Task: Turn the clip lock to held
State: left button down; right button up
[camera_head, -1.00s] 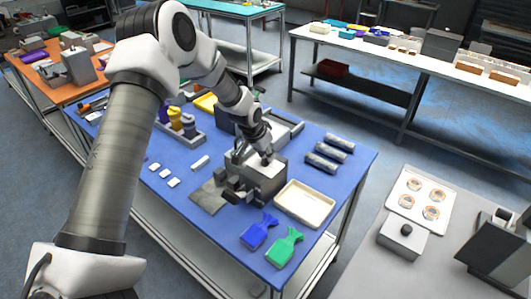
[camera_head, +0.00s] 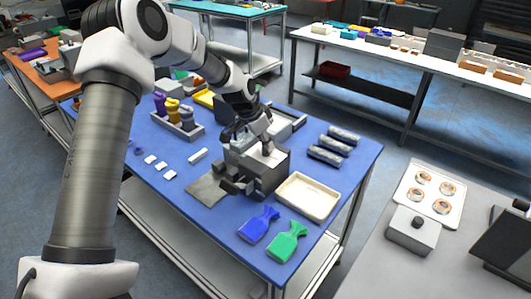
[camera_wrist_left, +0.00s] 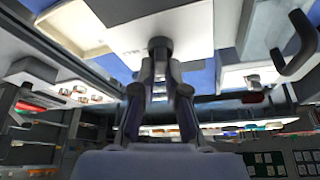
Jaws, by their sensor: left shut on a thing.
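A grey block-shaped fixture (camera_head: 268,177) stands on the blue table, with a pale top plate and a flat grey plate at its front left. My left gripper (camera_head: 264,147) is over the top of the fixture. In the left wrist view, the fingers of my left gripper (camera_wrist_left: 160,62) are closed on a small dark knob (camera_wrist_left: 159,43) on the pale plate, which appears to be the clip lock. In the head view the knob is mostly hidden by the gripper, and its turn position cannot be read. My right gripper is not in view.
A cream tray (camera_head: 332,201) lies right of the fixture. Several dark cylinders lie behind right. A rack with yellow and purple items (camera_head: 178,120) stands behind left.

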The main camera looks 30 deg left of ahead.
pick_arm(q)
jog(key=m+b, duration=0.1)
jog(key=m+h+b, duration=0.1)
jog(key=shift+f+m+g, duration=0.3)
jog(key=shift+m, duration=0.1)
jog(key=m+g+h+b, duration=0.1)
jog(key=m, duration=0.2)
jog(key=shift+d+r+m, duration=0.1)
jog(key=shift+m, duration=0.2)
jog(key=m+g, duration=0.1)
jog(key=m, duration=0.2)
jog(key=shift+s+m+g, duration=0.1)
jog(key=shift+m+g, duration=0.2)
jog(key=shift+d+m+g+h, duration=0.1)
jog(key=shift+m+g+h, duration=0.4)
jog(key=shift+m, duration=1.4)
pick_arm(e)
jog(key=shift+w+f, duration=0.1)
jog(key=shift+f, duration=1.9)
pick_arm(q)
jog(key=shift+g, duration=0.3)
jog(key=shift+s, duration=0.1)
jog(key=c, duration=1.2)
grip_release()
jog(key=shift+d, duration=0.1)
jog(key=shift+y, duration=0.3)
